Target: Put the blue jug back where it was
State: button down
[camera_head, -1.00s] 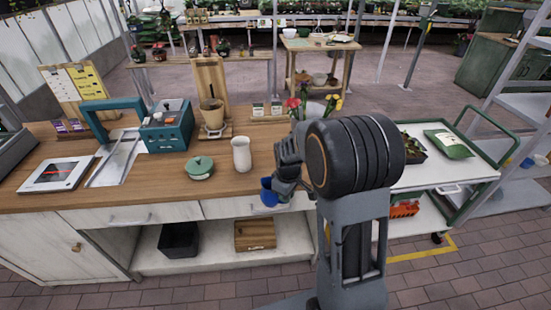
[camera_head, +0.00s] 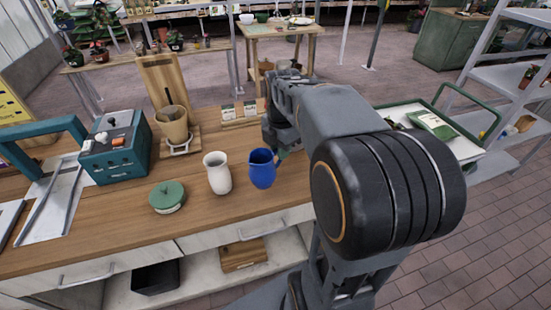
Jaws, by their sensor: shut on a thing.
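The blue jug (camera_head: 262,170) is upright at the right part of the wooden counter (camera_head: 120,232), just right of a white vase-like jug (camera_head: 217,174). My gripper (camera_head: 281,153) is at the jug's right side, shut on it. My arm hides most of the gripper and its fingertips. I cannot tell whether the jug's base touches the counter top.
A green lidded pot (camera_head: 168,197) stands left of the white jug. The counter's front left is clear.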

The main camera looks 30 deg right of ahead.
jog(key=shift+w+d+f+p, duration=0.4)
jog(key=shift+w+d+f, duration=0.6)
jog(key=shift+w+f, duration=0.75)
jog(key=shift+w+d+f+p, duration=0.45)
jog(key=shift+w+d+f, duration=0.7)
jog(key=shift+f, duration=0.95)
jog(key=shift+w+d+f+p, duration=0.4)
jog(key=shift+w+d+f, duration=0.4)
jog(key=shift+w+f, duration=1.05)
jog(key=shift+s+f, duration=0.1)
jog(key=shift+f, duration=0.1)
jog(key=shift+f, duration=0.1)
jog(key=c, duration=1.1)
grip_release()
jog(key=shift+c, duration=0.2)
